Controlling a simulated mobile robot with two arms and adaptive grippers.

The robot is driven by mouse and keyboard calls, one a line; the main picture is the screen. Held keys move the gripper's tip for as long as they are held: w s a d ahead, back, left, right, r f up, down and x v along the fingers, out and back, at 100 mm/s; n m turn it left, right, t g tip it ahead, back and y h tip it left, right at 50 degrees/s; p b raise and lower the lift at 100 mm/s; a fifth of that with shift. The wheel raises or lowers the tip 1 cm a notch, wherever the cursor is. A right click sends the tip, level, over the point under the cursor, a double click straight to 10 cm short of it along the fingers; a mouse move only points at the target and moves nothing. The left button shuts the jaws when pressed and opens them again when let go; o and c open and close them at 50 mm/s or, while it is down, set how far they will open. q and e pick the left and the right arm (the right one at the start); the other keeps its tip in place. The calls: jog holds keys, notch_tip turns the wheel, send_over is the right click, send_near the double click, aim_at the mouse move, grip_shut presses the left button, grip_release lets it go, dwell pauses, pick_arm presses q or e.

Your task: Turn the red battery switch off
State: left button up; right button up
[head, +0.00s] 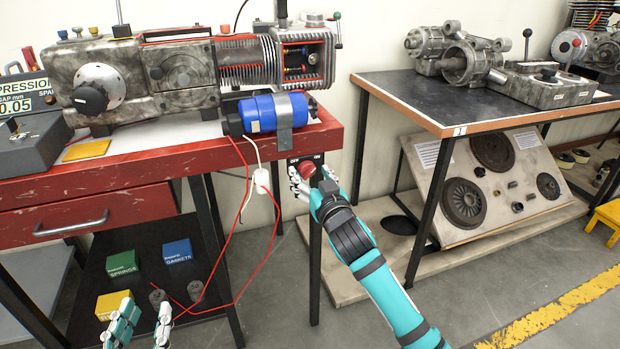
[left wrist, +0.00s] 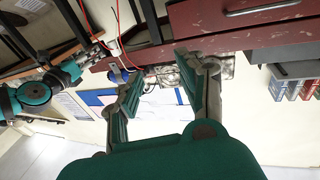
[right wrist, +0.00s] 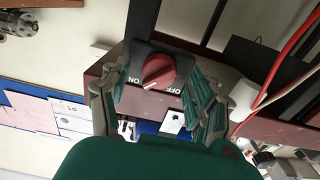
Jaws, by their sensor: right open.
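The red battery switch (head: 307,169) is a round red knob on a dark plate at the right front corner of the red workbench. In the right wrist view the knob (right wrist: 158,71) sits above the labels "ON" at left and "OFF" at right; I cannot tell exactly which label it points to. My right gripper (head: 312,184) is open, its fingers on either side of the switch in the picture; contact is not clear. My left gripper (head: 137,332) is open and empty, low in front of the bench, and its spread fingers show in the left wrist view (left wrist: 160,85).
The red workbench (head: 95,208) carries a large grey engine (head: 140,80) and a blue cylinder (head: 265,113). Red and white cables hang beside the switch. A black-topped table (head: 430,100) stands at right. Small boxes lie on the shelf below. The floor between is clear.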

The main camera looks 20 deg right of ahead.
jog(key=shift+w, duration=0.45)
pick_arm(q)
jog(key=shift+r+t, duration=0.3)
jog(key=shift+r, duration=0.15)
